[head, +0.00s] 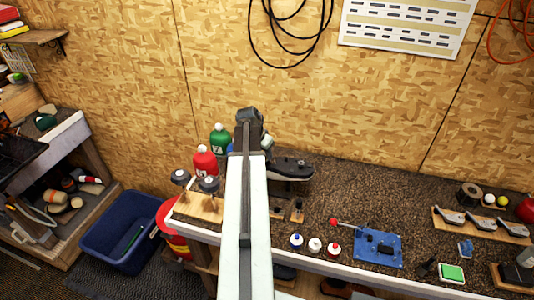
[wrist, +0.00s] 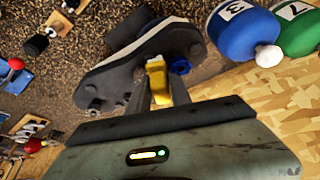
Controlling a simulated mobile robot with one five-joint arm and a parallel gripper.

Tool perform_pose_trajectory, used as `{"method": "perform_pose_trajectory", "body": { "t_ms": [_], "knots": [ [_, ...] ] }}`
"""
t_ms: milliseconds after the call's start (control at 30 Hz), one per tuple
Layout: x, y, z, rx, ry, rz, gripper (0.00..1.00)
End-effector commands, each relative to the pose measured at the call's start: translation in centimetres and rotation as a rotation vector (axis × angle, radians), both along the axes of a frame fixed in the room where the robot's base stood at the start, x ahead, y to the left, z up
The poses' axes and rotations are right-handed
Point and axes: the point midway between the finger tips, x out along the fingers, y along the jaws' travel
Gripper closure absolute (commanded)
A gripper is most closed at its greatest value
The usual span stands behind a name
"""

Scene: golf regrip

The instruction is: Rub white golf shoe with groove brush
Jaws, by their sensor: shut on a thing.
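My gripper (wrist: 160,92) is shut on a yellow piece, seemingly the groove brush (wrist: 157,75), whose tip is at the sole's edge. Whether it touches is unclear, and its bristles are hidden. A small blue round part (wrist: 180,66) shows beside it; I cannot tell whether it belongs to the brush.
Several small bottles (head: 315,245) and a blue fixture (head: 378,248) are right. A blue bin (head: 120,230) stands on the floor.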

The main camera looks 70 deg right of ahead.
Motion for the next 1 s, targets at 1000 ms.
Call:
{"method": "perform_pose_trajectory", "body": {
  "t_ms": [1000],
  "knots": [
    [0.1,0.0,7.2,0.0,-0.001,0.001,1.0]
  ]
}}
